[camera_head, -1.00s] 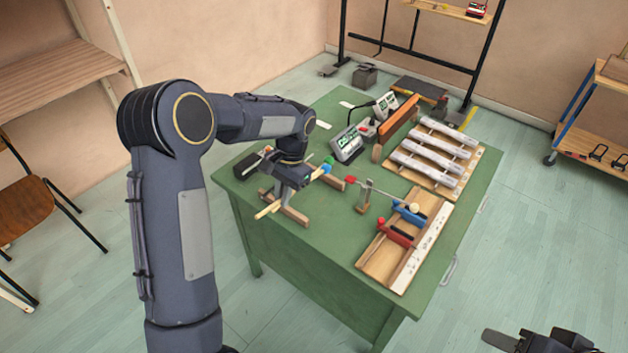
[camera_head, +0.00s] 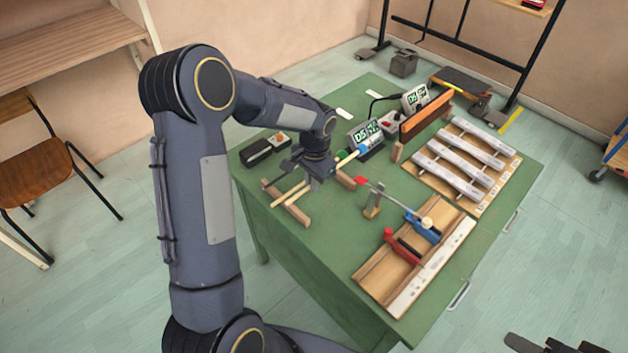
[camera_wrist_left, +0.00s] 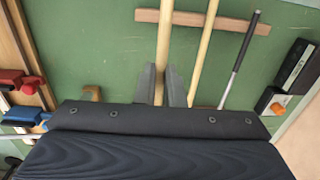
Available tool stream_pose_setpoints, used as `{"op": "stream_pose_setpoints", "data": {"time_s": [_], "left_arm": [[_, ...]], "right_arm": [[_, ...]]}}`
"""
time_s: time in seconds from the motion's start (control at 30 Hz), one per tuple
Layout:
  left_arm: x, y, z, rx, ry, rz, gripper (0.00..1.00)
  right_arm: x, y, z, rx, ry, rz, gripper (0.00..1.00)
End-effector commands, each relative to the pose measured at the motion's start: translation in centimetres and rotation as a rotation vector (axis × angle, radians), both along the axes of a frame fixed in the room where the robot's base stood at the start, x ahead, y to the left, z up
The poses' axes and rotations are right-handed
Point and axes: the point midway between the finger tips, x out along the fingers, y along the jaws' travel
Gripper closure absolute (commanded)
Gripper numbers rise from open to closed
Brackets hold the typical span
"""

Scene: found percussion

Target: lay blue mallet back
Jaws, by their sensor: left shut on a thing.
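My left gripper (camera_head: 322,172) is low over the green table and shut on a pale wooden mallet handle (camera_wrist_left: 165,45). The blue mallet's head (camera_head: 362,150) shows just beyond the gripper, close to a green head (camera_head: 343,157). A second pale handle (camera_wrist_left: 204,45) and a thin dark rod with a grey end (camera_wrist_left: 238,65) lie beside the held one. The handles cross a wooden rest bar (camera_wrist_left: 230,24); its near bar also shows in the head view (camera_head: 297,214). I cannot tell whether the held handle touches the bars. My right gripper (camera_head: 550,345) is cut off at the lower right.
A black box (camera_head: 258,152) stands left of the bars. Digital displays (camera_head: 367,134) stand behind. A red-tipped lever on a wooden stand (camera_head: 372,205), a board with red and blue clamps (camera_head: 385,265) and metal bars on a frame (camera_head: 462,155) lie to the right.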

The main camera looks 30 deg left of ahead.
Motion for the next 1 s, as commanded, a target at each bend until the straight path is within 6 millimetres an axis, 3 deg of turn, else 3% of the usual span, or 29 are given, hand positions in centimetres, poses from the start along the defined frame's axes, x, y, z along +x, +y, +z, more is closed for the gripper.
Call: {"op": "stream_pose_setpoints", "data": {"time_s": [0.27, 0.8, 1.0], "left_arm": [[-0.3, 0.1, -0.2, 0.000, -0.002, 0.000, 1.00], [-0.3, 0.1, -5.6, 0.001, -0.001, 0.000, 1.00], [-0.2, 0.1, -6.5, 0.000, -0.002, 0.000, 1.00]], "right_arm": [[0.0, 0.0, -0.4, 0.000, 0.000, 0.000, 0.56], [0.0, 0.0, -4.7, 0.000, 0.000, 0.000, 0.56], [0.0, 0.0, -5.4, 0.000, 0.000, 0.000, 0.56]]}}
